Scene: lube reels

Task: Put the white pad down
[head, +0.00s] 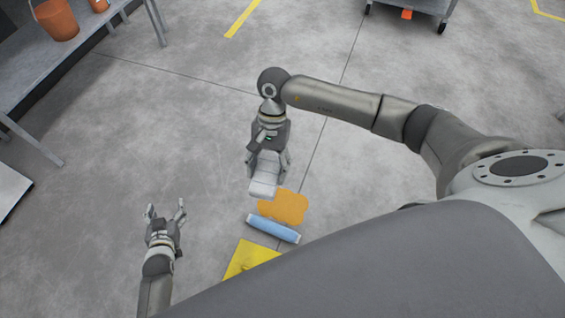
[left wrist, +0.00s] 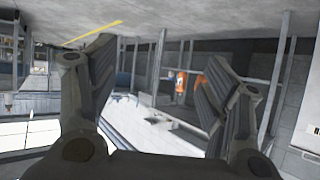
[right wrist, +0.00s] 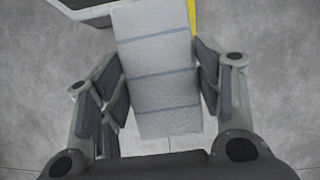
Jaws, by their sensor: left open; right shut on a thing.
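The white pad (head: 263,188) is in my right gripper (head: 268,168), above the floor beside the orange patch. In the right wrist view the pad (right wrist: 158,75) is a pale slab with thin grey-blue lines across it. It sits between the two fingers of my right gripper (right wrist: 158,85), which are shut on it. My left gripper (head: 165,212) is open and empty, off to the left. In the left wrist view its fingers (left wrist: 150,95) stand wide apart with nothing between them.
An orange patch (head: 284,207) lies on the floor, with a light blue roll (head: 273,229) below it and a yellow flat thing (head: 248,259) nearer me. A grey bench (head: 85,40) with an orange bucket (head: 56,20) stands upper left. A cart (head: 415,5) is at the top.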

